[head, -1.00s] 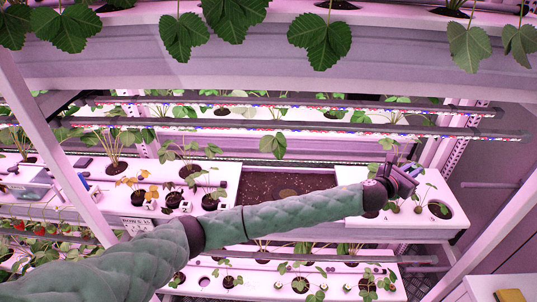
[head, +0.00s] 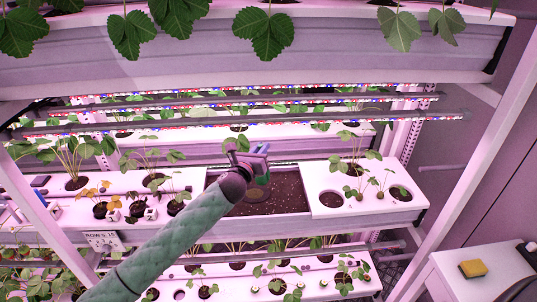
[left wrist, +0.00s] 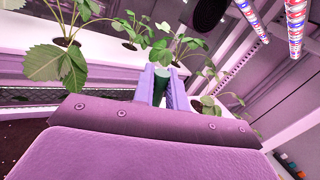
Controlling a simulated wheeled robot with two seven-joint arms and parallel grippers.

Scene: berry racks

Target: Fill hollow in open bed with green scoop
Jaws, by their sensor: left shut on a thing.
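The open bed (head: 285,190) is a dark soil-filled opening in the middle shelf in the head view. A lighter round patch, the hollow (head: 255,195), shows in its soil at the left, partly hidden by my arm. My left gripper (head: 252,158) is above the bed, shut on the green scoop (head: 262,179). In the left wrist view the green scoop (left wrist: 160,88) shows as a dark green piece between the two fingers. Whether the scoop holds soil cannot be seen. My right gripper is not in view.
White planter panels flank the bed; the right panel (head: 318,178) has seedlings and round holes. LED bars (head: 300,120) cross above the shelf. A row label (head: 103,240) sits at the left front. A white table (head: 450,290) at lower right bears a yellow sponge (head: 473,268).

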